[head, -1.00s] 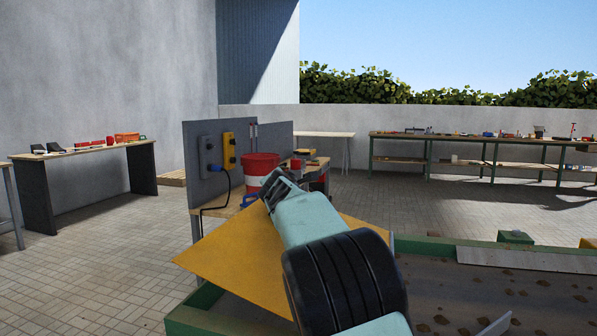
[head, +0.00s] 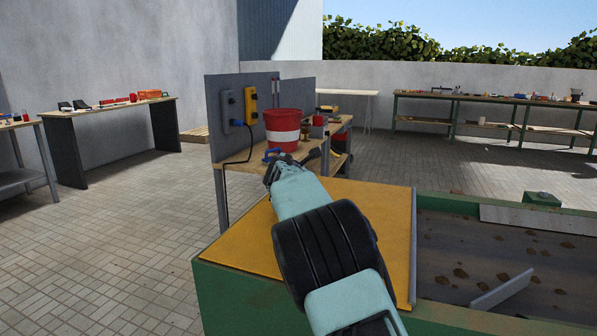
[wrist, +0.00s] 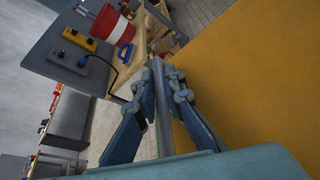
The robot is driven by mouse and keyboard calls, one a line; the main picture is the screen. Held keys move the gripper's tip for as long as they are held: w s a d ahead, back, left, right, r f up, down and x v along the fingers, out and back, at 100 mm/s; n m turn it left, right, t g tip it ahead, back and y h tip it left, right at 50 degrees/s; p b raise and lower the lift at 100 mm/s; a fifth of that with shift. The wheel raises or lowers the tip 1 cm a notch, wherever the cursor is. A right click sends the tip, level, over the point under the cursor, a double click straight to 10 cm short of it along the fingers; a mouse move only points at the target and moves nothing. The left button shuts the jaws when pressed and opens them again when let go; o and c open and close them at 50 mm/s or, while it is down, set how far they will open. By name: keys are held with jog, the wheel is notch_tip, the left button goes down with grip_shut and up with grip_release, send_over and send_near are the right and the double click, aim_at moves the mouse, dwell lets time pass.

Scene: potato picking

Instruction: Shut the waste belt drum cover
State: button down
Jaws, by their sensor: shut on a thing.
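The waste belt drum cover (head: 240,240) is a flat yellow panel. In the head view it lies about level over the left end of the green machine frame (head: 245,300). In the wrist view the yellow cover (wrist: 250,60) fills the right side, with a grey bar (wrist: 163,120) along its edge. My gripper (head: 275,168) is at the cover's far edge. In the wrist view its fingers (wrist: 160,78) are closed around the grey bar. My arm hides the middle of the cover. Whether the cover touches the frame all round cannot be told.
The belt (head: 440,255) with brown clods lies right of the cover, with a loose grey plate (head: 502,289) on it. Behind stands a bench with a red-and-white bucket (head: 283,130) and a grey panel (head: 228,105) with socket boxes. Paved floor is clear at left.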

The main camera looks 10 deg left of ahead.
jog(key=shift+a+f, duration=0.1)
jog(key=shift+f, duration=0.25)
jog(key=c, duration=2.3)
grip_release()
jog(key=shift+o, duration=1.4)
jog(key=shift+r, duration=0.1)
jog(key=v, duration=1)
jog(key=shift+s+r, duration=0.1)
jog(key=shift+v, duration=0.9)
